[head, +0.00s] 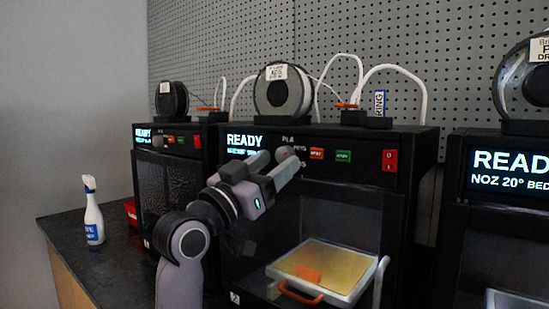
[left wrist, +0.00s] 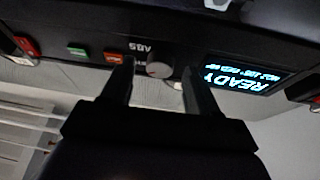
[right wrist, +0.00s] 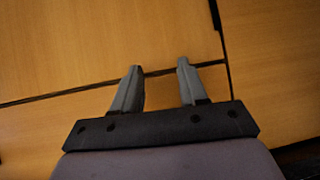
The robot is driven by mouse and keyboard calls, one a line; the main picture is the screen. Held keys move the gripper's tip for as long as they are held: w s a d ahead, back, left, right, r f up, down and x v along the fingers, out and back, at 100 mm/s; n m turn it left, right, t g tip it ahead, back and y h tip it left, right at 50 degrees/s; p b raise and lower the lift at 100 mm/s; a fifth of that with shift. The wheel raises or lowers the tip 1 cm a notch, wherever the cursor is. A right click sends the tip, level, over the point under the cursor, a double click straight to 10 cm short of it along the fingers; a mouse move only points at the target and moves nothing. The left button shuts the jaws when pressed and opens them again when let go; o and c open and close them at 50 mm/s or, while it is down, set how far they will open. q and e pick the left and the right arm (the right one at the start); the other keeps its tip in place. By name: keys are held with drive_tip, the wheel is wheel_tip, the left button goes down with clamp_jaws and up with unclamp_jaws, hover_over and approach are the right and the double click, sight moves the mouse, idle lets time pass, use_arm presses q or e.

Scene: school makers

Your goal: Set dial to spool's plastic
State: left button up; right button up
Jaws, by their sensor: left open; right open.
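The middle printer (head: 345,138) has a lit READY screen, with a spool (head: 296,97) on top. The spool's white label (head: 276,72) is too small to read surely. PLA is printed on the panel above my left gripper (head: 272,158), which is open in front of the panel. The left wrist view shows the round grey dial (left wrist: 159,65) between and just beyond the open fingertips, with upside-down ABS lettering beside it. Contact with the dial cannot be told. In the head view the dial is not clearly distinguishable from the fingertips. My right gripper (right wrist: 156,84) is open and empty before wooden panels (right wrist: 90,45).
Similar printers stand at the left (head: 170,190) and right (head: 500,215). Orange and green buttons (head: 343,156) and a red switch (head: 389,160) sit right of my left gripper. A print bed (head: 345,290) with an orange handle protrudes below. A spray bottle (head: 93,215) stands left.

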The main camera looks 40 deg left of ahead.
use_arm(q)
drive_tip(key=shift+w+r, duration=0.1)
drive_tip(key=shift+w, duration=0.25)
drive_tip(key=c, duration=1)
drive_tip(key=shift+c, duration=0.2)
drive_tip(key=shift+m, duration=0.4)
drive_tip(key=m+h, duration=0.1)
drive_tip(key=m, duration=0.1)
drive_tip(key=m+h+b, duration=0.1)
drive_tip(key=m, duration=0.2)
drive_tip(key=m+g+h, duration=0.1)
drive_tip(key=m+h, duration=0.1)
drive_tip(key=m, duration=0.1)
drive_tip(key=shift+a+b, duration=0.35)
drive_tip(key=shift+b, duration=0.05)
drive_tip(key=m, duration=0.2)
drive_tip(key=m+g+h+b, duration=0.1)
drive_tip(key=shift+a+r+m+g, duration=0.1)
drive_tip(key=shift+r+m+g, duration=0.1)
drive_tip(key=shift+m+g, duration=0.15)
drive_tip(key=shift+s+r+m+g+h, duration=0.15)
drive_tip(key=shift+m+g+h, duration=0.3)
drive_tip(key=shift+m, duration=1.1)
